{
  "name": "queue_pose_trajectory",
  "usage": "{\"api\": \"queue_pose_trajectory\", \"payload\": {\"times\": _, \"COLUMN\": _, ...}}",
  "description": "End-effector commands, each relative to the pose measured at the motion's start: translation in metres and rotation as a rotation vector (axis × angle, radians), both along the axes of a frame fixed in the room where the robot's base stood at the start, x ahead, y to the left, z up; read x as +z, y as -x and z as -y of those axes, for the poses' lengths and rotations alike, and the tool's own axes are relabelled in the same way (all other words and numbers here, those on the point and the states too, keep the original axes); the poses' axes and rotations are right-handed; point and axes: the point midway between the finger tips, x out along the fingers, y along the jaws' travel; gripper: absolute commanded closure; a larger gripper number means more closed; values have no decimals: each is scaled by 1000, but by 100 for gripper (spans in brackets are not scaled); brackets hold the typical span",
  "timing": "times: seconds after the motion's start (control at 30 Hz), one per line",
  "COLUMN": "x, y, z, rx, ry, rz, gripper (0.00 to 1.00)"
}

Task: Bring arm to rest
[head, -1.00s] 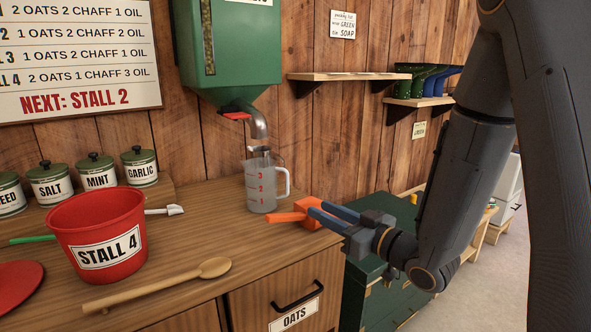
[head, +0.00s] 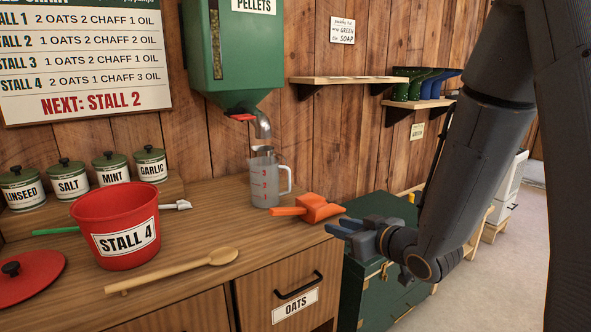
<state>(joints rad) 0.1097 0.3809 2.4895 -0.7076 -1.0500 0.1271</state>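My gripper (head: 342,227) is just off the right end of the wooden counter (head: 196,232), in front of the green chest. Its blue fingers are apart and hold nothing. My arm comes down from the upper right. An orange scoop (head: 311,208) lies on the counter's right end, a little left of and behind my fingers, with a small gap between them.
A measuring jug (head: 265,182) stands under the green pellet hopper's (head: 233,60) spout. A red STALL 4 bucket (head: 117,225), a wooden spoon (head: 172,269) and a red lid (head: 30,275) are further left. A green chest (head: 378,270) stands below my gripper, with wall shelves (head: 346,79) behind.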

Motion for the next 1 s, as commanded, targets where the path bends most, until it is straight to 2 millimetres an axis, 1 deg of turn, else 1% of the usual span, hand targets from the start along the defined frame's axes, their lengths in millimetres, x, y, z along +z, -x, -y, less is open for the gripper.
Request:
{"api": "queue_pose_trajectory", "payload": {"times": 0.17, "x": -15, "y": 7, "z": 30, "rx": -122, "ry": 113, "rz": -149, "gripper": 73}}
{"api": "queue_pose_trajectory", "payload": {"times": 0.27, "x": -27, "y": 23, "z": 53, "rx": -216, "ry": 184, "rz": -282, "gripper": 73}}
{"api": "queue_pose_trajectory", "payload": {"times": 0.3, "x": -31, "y": 32, "z": 62, "rx": -254, "ry": 209, "rz": -341, "gripper": 73}}
{"api": "queue_pose_trajectory", "payload": {"times": 0.37, "x": -36, "y": 49, "z": 75, "rx": -306, "ry": 241, "rz": -433, "gripper": 73}}
{"api": "queue_pose_trajectory", "payload": {"times": 0.47, "x": -43, "y": 84, "z": 90, "rx": -382, "ry": 280, "rz": -594, "gripper": 73}}
{"api": "queue_pose_trajectory", "payload": {"times": 0.5, "x": -44, "y": 100, "z": 94, "rx": -409, "ry": 291, "rz": -661, "gripper": 73}}
{"api": "queue_pose_trajectory", "payload": {"times": 0.57, "x": -45, "y": 126, "z": 98, "rx": -443, "ry": 301, "rz": -764, "gripper": 73}}
{"api": "queue_pose_trajectory", "payload": {"times": 0.6, "x": -45, "y": 144, "z": 98, "rx": -462, "ry": 305, "rz": -832, "gripper": 73}}
{"api": "queue_pose_trajectory", "payload": {"times": 0.63, "x": -44, "y": 157, "z": 98, "rx": -473, "ry": 306, "rz": -882, "gripper": 73}}
{"api": "queue_pose_trajectory", "payload": {"times": 0.7, "x": -41, "y": 186, "z": 95, "rx": -491, "ry": 305, "rz": -989, "gripper": 73}}
{"api": "queue_pose_trajectory", "payload": {"times": 0.8, "x": -35, "y": 220, "z": 89, "rx": -504, "ry": 299, "rz": -1115, "gripper": 73}}
{"api": "queue_pose_trajectory", "payload": {"times": 0.9, "x": -30, "y": 242, "z": 83, "rx": -505, "ry": 291, "rz": -1198, "gripper": 73}}
{"api": "queue_pose_trajectory", "payload": {"times": 1.0, "x": -28, "y": 254, "z": 80, "rx": -504, "ry": 288, "rz": -1239, "gripper": 73}}
